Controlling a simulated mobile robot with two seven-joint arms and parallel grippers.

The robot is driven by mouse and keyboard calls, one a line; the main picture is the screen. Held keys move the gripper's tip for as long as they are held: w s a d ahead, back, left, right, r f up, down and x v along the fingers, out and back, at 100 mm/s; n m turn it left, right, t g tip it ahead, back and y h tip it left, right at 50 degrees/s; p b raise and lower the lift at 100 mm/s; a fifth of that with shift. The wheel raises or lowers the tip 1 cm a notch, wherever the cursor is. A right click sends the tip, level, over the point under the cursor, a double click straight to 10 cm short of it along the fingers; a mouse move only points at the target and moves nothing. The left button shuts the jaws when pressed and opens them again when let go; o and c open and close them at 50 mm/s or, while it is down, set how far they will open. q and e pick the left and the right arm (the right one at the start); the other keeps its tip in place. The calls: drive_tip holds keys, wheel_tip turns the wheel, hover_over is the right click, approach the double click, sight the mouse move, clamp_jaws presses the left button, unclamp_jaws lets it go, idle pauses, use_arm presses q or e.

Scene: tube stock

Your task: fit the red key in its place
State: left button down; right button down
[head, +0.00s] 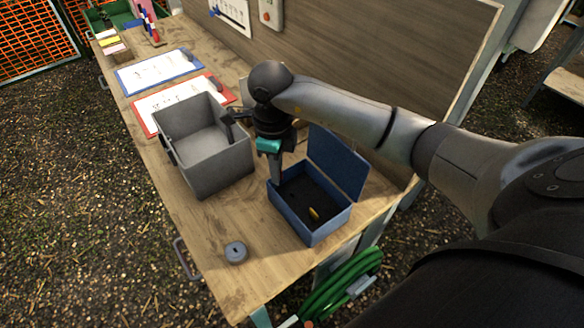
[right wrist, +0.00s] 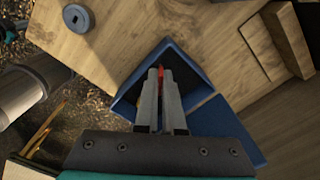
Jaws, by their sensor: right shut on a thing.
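My right gripper (head: 276,180) points down at the open blue box (head: 322,232) on the workbench. In the right wrist view its two grey fingers (right wrist: 162,82) are shut on a red piece, the red key (right wrist: 161,69), of which only a small part shows between the tips. The fingertips are over or inside the box; how deep I cannot tell. The key is hidden in the head view. A grey round piece with a small dark opening (head: 236,252) lies near the bench's front edge. It also shows in the right wrist view (right wrist: 78,18). My left gripper is not in view.
A yellow item (head: 314,214) lies in the blue box, whose lid (head: 337,163) stands open. A grey open bin (head: 222,172) stands left of it. Red (head: 148,112) and blue (head: 128,82) bordered boards lie farther back. Bare wood surrounds the round piece.

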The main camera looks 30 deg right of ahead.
sight(292, 185)
drive_tip(key=d+f+m, duration=0.1)
drive_tip(key=m, duration=0.1)
drive_tip(key=d+f+m, duration=0.1)
drive_tip(key=m, duration=0.2)
drive_tip(key=s+d+f+m+p, duration=0.1)
drive_tip(key=m, duration=0.1)
drive_tip(key=shift+d+f+m, duration=0.15)
drive_tip(key=shift+f+m, duration=0.15)
drive_tip(key=shift+f, duration=0.05)
drive_tip(key=shift+f+b, duration=0.6)
drive_tip(key=shift+f, duration=0.05)
drive_tip(key=shift+r, duration=0.1)
drive_tip(key=shift+f+b, duration=0.65)
drive_tip(key=shift+f, duration=0.3)
